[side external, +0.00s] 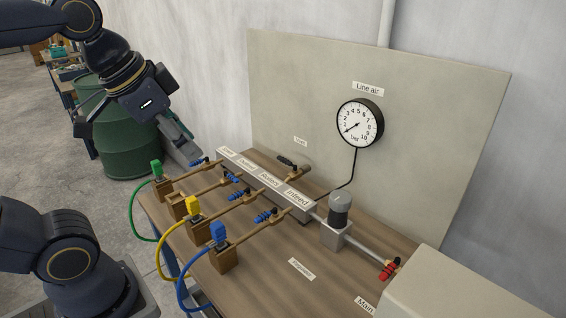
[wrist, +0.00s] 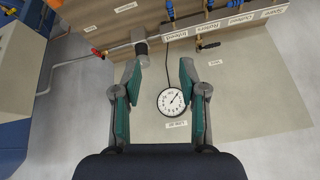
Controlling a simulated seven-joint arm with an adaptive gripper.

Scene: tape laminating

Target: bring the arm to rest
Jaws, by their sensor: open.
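My gripper (side external: 136,142) is at the upper left in the side external view, raised near the far left end of the bench (side external: 265,270). Its fingers are spread, with nothing between them. In the wrist view the open fingers (wrist: 161,66) frame the round white gauge (wrist: 171,101) at a distance. The gauge, under a "Line air" label, shows in the side external view (side external: 359,123); its needle points to the lower left. Valves with blue handles (side external: 266,216) line the manifold (side external: 262,180). One finger appears close to the leftmost valve; I cannot tell whether it touches.
Green (side external: 156,168), yellow (side external: 193,207) and blue (side external: 218,232) plugs with hoses stand along the bench's front. A red-handled valve (side external: 388,270) is at the right. A backboard (side external: 290,85) rises behind the bench. A green drum (side external: 128,150) stands behind my gripper.

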